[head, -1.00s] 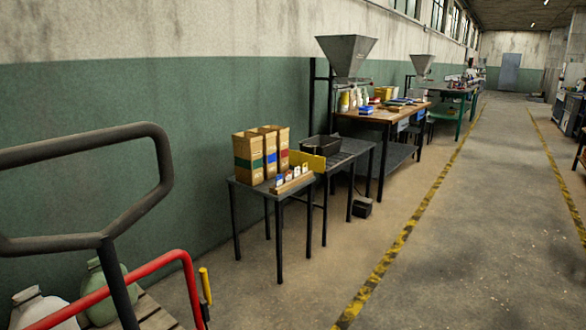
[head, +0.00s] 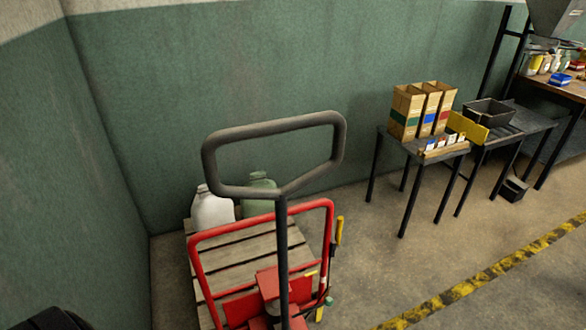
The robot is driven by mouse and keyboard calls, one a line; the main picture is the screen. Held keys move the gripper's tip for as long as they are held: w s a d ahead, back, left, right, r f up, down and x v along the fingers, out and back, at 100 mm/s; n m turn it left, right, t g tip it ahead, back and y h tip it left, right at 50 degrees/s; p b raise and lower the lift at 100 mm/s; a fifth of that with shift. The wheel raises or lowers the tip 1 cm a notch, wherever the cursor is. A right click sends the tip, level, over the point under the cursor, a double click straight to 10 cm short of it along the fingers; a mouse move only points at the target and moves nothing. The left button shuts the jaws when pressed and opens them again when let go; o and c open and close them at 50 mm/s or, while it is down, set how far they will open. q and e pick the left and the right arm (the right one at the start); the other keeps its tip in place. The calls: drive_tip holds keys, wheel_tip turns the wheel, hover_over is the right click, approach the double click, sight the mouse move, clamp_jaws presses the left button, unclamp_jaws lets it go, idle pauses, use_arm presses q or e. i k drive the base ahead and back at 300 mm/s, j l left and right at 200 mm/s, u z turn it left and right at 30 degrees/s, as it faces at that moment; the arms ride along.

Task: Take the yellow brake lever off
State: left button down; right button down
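The yellow brake lever (head: 338,231) stands upright on the right side of a red pallet truck frame (head: 331,240) in the head view. Another yellow piece (head: 319,313) shows lower down, near the truck's base. The truck's dark grey loop handle (head: 340,150) rises in front of the pallet on a dark post (head: 282,250). A dark rounded shape at the bottom left corner may be part of my own arm. Neither gripper can be seen.
A wooden pallet (head: 240,246) carries a white jug (head: 212,210) and a green jug (head: 259,195). A table (head: 385,135) with cardboard boxes (head: 408,112) stands to the right. Green walls (head: 180,110) close off the left and back. Floor at the lower right is clear.

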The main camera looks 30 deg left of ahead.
sight(338, 232)
drive_tip(key=i+u, duration=0.1)
drive_tip(key=u, duration=0.3)
drive_tip(key=l+u, duration=0.1)
drive_tip(key=u, duration=0.3)
drive_tip(key=i+l+u, duration=0.1)
drive_tip(key=u, duration=0.35)
drive_tip(key=l+u, duration=0.15)
drive_tip(key=u, duration=0.25)
drive_tip(key=i+l+u, duration=0.15)
drive_tip(key=l+u, duration=0.2)
drive_tip(key=l, duration=0.65)
drive_tip(key=l+u, duration=0.3)
drive_tip(key=l, duration=0.7)
